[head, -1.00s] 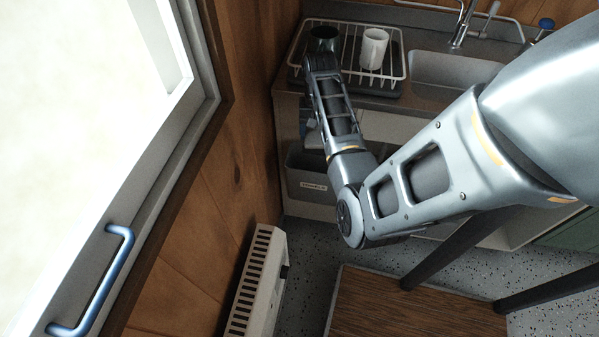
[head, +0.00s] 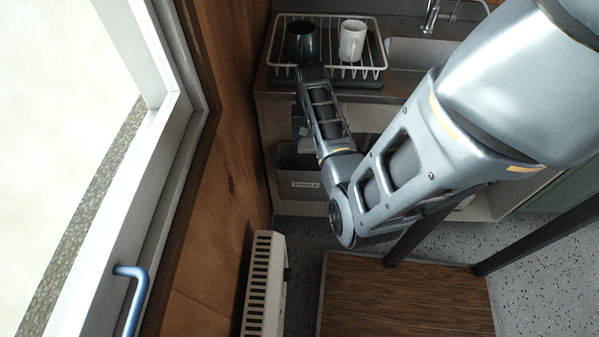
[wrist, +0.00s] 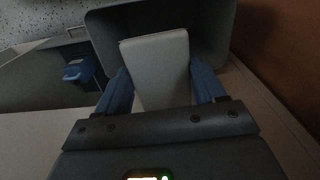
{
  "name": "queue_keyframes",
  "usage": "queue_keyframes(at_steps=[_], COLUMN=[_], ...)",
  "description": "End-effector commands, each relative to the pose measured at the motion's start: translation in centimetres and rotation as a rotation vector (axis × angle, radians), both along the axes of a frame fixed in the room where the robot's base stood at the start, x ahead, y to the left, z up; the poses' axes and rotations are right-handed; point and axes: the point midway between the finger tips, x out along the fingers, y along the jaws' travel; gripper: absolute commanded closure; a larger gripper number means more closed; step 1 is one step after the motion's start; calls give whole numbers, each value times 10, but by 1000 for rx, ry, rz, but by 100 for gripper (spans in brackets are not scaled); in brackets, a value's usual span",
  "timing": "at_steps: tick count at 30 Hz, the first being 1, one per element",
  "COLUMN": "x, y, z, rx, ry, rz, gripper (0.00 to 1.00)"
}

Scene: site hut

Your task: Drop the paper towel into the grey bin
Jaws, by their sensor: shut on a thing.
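The paper towel, a pale folded piece (wrist: 158,58), is between the blue fingers of my gripper (wrist: 161,72), which are shut on it. In the wrist view it shows against the opening of the grey bin (wrist: 103,38); I cannot tell its exact height over the rim. In the head view the grey bin (head: 297,186), with a white label on its front, stands on the floor by the wooden wall, below the counter. My gripper and the towel are mostly hidden behind my arm there.
A dish rack (head: 283,66) on the counter holds a dark green mug (head: 302,40) and a white mug (head: 351,40). A white heater (head: 263,285) stands along the wall. A wood-topped table (head: 405,295) is in front. A blue object (wrist: 80,70) is left of the bin.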

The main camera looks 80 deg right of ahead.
Motion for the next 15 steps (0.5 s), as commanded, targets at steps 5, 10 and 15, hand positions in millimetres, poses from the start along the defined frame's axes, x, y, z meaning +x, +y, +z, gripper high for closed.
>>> queue_keyframes(at_steps=[5,10,15], x=[-5,-6,-6], y=[2,2,2], z=[-7,-8,-8], rx=[0,0,0], ry=[0,-1,-1], rz=[-1,-1,-1], gripper=[60,60,23])
